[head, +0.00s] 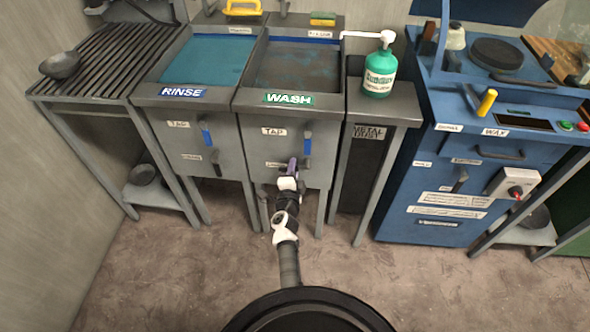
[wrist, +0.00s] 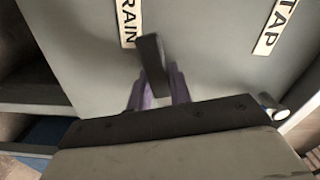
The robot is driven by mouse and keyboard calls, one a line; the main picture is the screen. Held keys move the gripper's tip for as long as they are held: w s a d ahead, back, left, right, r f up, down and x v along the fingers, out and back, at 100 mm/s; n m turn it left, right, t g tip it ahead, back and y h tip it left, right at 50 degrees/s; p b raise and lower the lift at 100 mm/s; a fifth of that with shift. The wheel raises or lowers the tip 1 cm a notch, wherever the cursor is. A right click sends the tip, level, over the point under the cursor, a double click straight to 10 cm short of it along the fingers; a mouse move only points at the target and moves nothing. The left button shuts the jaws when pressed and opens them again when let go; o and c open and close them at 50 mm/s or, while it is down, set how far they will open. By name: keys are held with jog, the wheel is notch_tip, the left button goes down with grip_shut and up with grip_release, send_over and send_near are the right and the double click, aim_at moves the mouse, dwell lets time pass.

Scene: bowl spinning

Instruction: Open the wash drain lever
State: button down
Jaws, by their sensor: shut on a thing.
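The wash sink (head: 328,170) has a WASH label (head: 288,99) on its rim and a blue tap lever (head: 308,143) on its front. My gripper (head: 291,168) is at the front panel, below the tap lever. In the wrist view, the dark wash drain lever (wrist: 151,55) stands between the purple fingers of my gripper (wrist: 157,90), which are shut on it. A partly cut-off drain label (wrist: 128,22) is beside the lever, and a TAP label (wrist: 275,27) is at the upper right. In the head view, my gripper hides the drain lever.
The rinse sink (head: 180,130) is on the left, with its own blue tap lever (head: 207,134) and dark drain lever (head: 217,170). A green soap bottle (head: 378,75) stands on the right-hand counter. A blue machine (head: 400,190) is further right. The floor in front is clear.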

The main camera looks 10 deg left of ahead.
jog(key=shift+r+m, duration=0.4)
jog(key=shift+m, duration=0.35)
jog(key=shift+r+m, duration=0.35)
jog(key=shift+m, duration=0.4)
jog(key=shift+w, duration=0.1)
jog(key=c, duration=1.3)
grip_release()
jog(key=shift+s+f, duration=0.15)
jog(key=shift+s, duration=0.05)
